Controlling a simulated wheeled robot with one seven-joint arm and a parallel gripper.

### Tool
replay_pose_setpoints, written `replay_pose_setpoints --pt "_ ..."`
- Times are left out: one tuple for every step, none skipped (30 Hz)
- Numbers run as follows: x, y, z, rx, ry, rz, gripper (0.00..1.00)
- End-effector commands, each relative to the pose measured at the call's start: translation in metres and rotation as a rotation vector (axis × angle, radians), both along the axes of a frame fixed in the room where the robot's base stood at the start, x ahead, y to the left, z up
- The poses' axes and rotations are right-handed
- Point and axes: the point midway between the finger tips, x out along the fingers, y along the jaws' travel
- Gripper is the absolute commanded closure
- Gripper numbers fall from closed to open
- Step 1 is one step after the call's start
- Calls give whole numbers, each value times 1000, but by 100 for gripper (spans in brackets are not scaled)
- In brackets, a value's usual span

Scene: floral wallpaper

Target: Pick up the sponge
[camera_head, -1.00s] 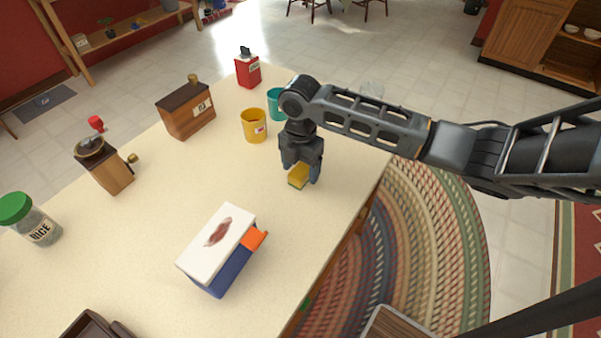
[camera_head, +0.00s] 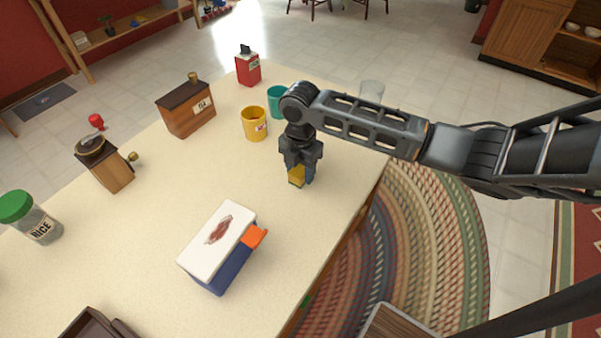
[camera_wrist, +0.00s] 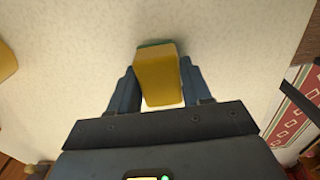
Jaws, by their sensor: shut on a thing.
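The sponge (camera_head: 297,176) is yellow with a green layer and is at the right part of the cream counter (camera_head: 150,205). My gripper (camera_head: 298,175) points down over it and is shut on it. In the wrist view the sponge (camera_wrist: 158,76) lies between the two dark fingers of my gripper (camera_wrist: 160,88), with its green layer at the far edge. I cannot tell whether the sponge touches the counter. The fingers hide its sides.
A yellow mug (camera_head: 254,124) and a teal mug (camera_head: 277,103) stand behind my gripper. A clear glass (camera_head: 371,92) stands behind my arm. A white-and-blue box (camera_head: 218,243) with an orange tab lies in front on the left. The counter around the sponge is clear.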

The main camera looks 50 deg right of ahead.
Motion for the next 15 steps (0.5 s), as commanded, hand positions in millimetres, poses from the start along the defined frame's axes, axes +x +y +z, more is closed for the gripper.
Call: replay_pose_setpoints --pt "0 0 0 0 0 0 80" --pt "0 0 0 0 0 0 80" --pt "0 0 0 0 0 0 80" --pt "0 0 0 0 0 0 80" --pt "0 0 0 0 0 0 80" --pt "0 0 0 0 0 0 80" --pt "0 0 1 0 0 0 80" --pt "0 0 1 0 0 0 80" --pt "0 0 3 0 0 0 80" --pt "0 0 4 0 -1 0 80" --pt "0 0 6 0 -1 1 80" --pt "1 0 9 0 -2 1 80" --pt "1 0 11 0 -2 1 80" --pt "1 0 14 0 -2 1 80" --pt "0 0 19 0 -2 2 80"
